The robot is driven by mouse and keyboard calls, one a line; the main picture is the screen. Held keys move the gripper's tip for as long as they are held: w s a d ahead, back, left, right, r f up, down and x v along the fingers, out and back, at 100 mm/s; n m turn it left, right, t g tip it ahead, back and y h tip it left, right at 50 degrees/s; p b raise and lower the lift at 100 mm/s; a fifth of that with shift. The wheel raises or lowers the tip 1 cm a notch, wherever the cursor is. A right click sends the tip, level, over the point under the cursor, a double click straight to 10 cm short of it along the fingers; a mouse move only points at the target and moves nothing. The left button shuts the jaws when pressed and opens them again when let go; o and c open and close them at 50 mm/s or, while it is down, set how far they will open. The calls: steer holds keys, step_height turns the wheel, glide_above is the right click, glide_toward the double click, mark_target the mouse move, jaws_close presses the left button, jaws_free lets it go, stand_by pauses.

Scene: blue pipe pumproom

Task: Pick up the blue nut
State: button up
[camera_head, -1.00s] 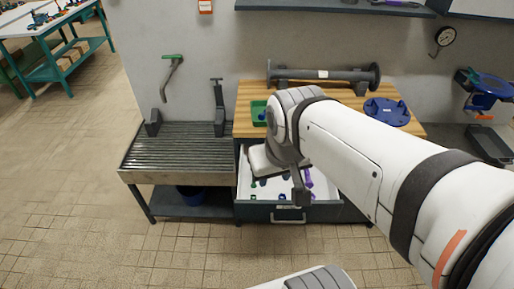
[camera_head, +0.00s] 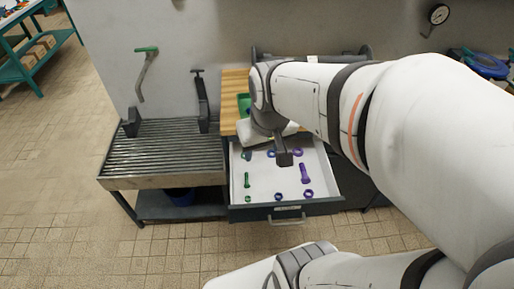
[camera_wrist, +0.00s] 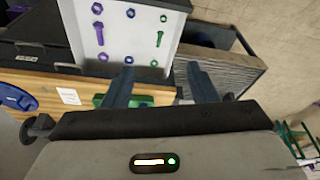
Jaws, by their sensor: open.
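In the open white-lined drawer (camera_head: 262,181), two blue nuts lie in the middle column. One blue nut (camera_head: 280,196) is near the drawer front, and it also shows in the wrist view (camera_wrist: 131,13). The other blue nut (camera_head: 270,153) is near the back, partly hidden by my arm, and is clear in the wrist view (camera_wrist: 129,60). My gripper (camera_head: 284,158) is above the back of the drawer. In the wrist view its two fingers (camera_wrist: 161,77) are spread apart with nothing between them.
Purple nuts (camera_head: 308,193), a purple bolt (camera_head: 305,174), green nuts (camera_head: 248,198) and a green bolt (camera_head: 246,180) lie in the drawer. A green tray (camera_wrist: 140,100) sits on the wooden worktop (camera_head: 235,88). A grooved metal bench (camera_head: 160,155) stands left of the drawer.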

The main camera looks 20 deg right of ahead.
steer(key=w+d+f+g+b, duration=0.1)
steer(key=w+d+f+b, duration=0.25)
steer(key=f, duration=0.55)
steer(key=w+d+f+g+b, duration=0.15)
steer(key=w+f, duration=0.25)
steer(key=f, duration=0.4)
steer(key=b, duration=0.4)
glide_above(279, 195)
steer(key=shift+m, duration=0.3)
step_height(279, 195, down, 15)
steer(key=shift+s+a, duration=0.1)
steer(key=shift+s, duration=0.05)
steer(key=shift+f, duration=3.75)
steer(key=shift+c, duration=0.3)
steer(key=c, duration=1)
